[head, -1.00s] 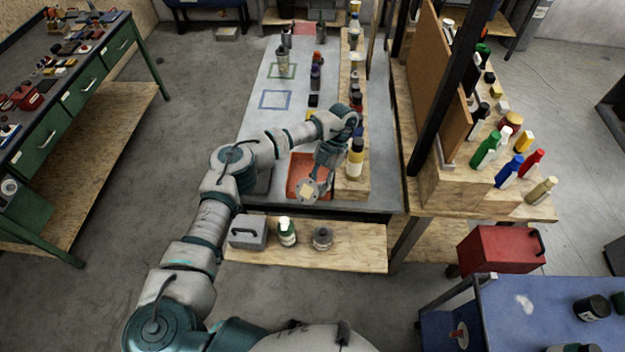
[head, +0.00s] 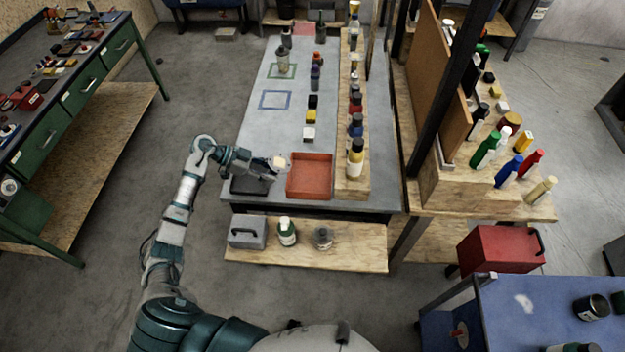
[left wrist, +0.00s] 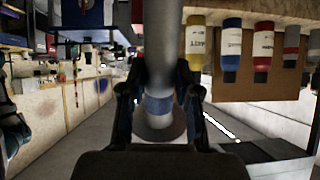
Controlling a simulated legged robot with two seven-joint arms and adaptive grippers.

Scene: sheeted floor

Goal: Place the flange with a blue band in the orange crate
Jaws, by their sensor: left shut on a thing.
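The orange crate (head: 310,178) sits on the grey bench top near its front edge and looks empty inside. My left gripper (head: 276,164) is at the crate's left side, near its upper left corner, with the arm reaching in from the left. It is shut on the flange with a blue band, whose pale end (head: 282,161) shows at the fingertips. In the left wrist view the flange (left wrist: 161,60) is a grey tube with a blue band and a round disc end, between the fingers (left wrist: 158,100). My right gripper is in no view.
A dark tray (head: 250,185) lies left of the crate, under my gripper. A wooden ledge with several bottles (head: 355,158) borders the crate's right. A white block (head: 309,134), a yellow block (head: 311,117) and a black block stand behind it. A lower shelf (head: 340,250) holds jars.

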